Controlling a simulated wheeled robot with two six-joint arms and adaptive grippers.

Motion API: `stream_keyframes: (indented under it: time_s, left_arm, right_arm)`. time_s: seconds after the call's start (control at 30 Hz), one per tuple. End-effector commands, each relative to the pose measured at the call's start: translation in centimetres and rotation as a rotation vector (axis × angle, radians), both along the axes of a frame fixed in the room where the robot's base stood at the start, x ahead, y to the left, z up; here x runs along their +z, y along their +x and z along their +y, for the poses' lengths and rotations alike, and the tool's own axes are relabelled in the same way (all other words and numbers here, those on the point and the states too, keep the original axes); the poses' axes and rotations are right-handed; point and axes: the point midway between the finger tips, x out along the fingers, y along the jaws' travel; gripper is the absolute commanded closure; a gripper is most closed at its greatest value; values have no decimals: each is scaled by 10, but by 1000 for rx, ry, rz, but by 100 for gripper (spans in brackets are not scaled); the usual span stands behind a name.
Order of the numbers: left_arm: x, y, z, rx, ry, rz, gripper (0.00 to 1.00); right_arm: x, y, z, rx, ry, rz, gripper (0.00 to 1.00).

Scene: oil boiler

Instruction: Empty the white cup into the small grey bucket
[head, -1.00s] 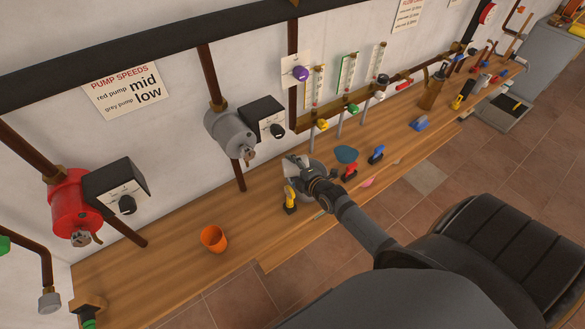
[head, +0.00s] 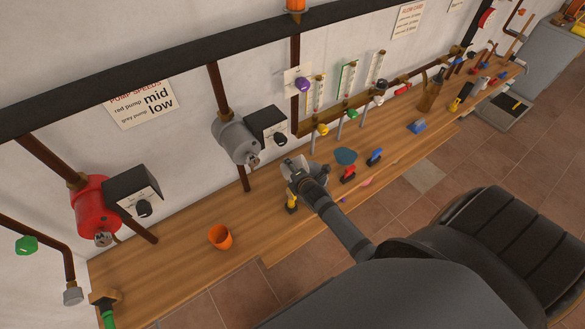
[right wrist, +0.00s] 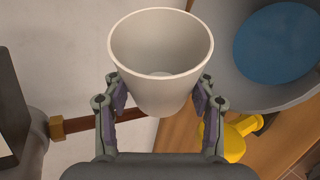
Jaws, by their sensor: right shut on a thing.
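The white cup (right wrist: 160,60) is held between the two fingers of my right gripper (right wrist: 160,105). It looks upright in the right wrist view, open rim up, with only a little of its inside bottom showing. A grey round vessel (right wrist: 215,60), apparently the small grey bucket, is behind and to the right of the cup, with a blue round surface inside; its right side is cut off. In the head view my right gripper (head: 294,168) is over the bench by the wall, beside a yellow-handled tool (head: 291,196). My left gripper is out of view.
An orange cup (head: 220,237) stands on the wooden bench (head: 180,260) to the left. Red (head: 95,208) and grey (head: 234,138) pumps are on the wall. Red (head: 348,174) and blue (head: 375,156) tools lie right of the gripper. The bench's left part is largely clear.

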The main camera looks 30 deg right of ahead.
Motion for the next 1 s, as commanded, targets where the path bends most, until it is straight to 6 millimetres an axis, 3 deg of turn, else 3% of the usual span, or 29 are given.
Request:
stream_keyframes:
  time_s: [1.0]
  left_arm:
    - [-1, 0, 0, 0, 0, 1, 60]
  right_arm:
    - [1, -1, -3, -1, -429, 165, 77]
